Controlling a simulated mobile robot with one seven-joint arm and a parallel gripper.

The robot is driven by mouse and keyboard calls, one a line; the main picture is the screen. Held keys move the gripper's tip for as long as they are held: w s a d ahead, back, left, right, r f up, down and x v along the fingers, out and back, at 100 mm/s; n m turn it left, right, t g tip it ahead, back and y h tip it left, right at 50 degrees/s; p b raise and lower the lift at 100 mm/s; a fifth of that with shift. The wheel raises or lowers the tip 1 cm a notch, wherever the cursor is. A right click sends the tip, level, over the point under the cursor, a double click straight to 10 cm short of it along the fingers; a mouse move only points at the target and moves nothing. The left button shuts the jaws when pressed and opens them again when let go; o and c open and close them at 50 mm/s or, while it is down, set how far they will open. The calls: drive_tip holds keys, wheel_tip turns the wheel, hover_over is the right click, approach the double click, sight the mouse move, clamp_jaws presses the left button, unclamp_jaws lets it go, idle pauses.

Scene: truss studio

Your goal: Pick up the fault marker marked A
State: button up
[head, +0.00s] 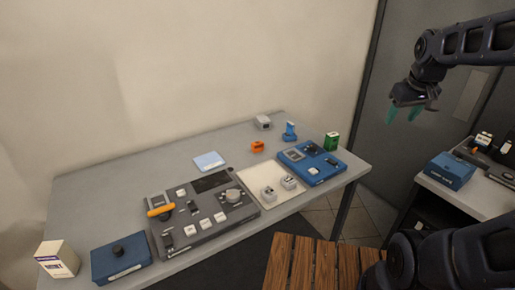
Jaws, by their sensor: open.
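Two small pale blocks, the left one (269,194) and the right one (289,182), stand on a cream mat (256,177) between the grey panel and the blue panel. They may be fault markers. Any letters on them are too small to read, so I cannot tell which is marked A. My gripper (404,114) hangs in the air at the upper right, with its green fingers apart and empty. It is well away from the mat and the blocks.
A grey control panel (216,182) with knobs and an orange-handled item (161,210) fills the table's middle. A blue panel (325,176) sits right. A blue box (122,260) and white carton (57,259) are front left. A wooden slatted surface (318,262) lies in front.

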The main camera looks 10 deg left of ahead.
drive_tip(key=w+a+n, duration=0.5)
drive_tip(key=w+a, duration=0.3)
drive_tip(key=w, duration=0.3)
drive_tip(key=n+g, duration=0.4)
drive_tip(key=n, duration=1.3)
hover_over(258, 142)
drive_tip(key=d, duration=0.1)
drive_tip(key=f, duration=2.4)
drive_tip(key=shift+s+d+f, duration=0.15)
drive_tip(key=shift+s+d, duration=0.05)
drive_tip(key=shift+s, duration=0.1)
drive_tip(key=shift+a+f, duration=0.3)
drive_tip(key=shift+f, duration=0.2)
wheel_tip(258, 142, down, 5)
drive_tip(key=shift+w+a+f, duration=0.15)
drive_tip(key=shift+f, duration=1.2)
drive_tip(key=shift+w+a+f, duration=0.1)
drive_tip(key=shift+a+f, duration=0.05)
drive_tip(key=shift+f, duration=1.2)
drive_tip(key=c, duration=1.1)
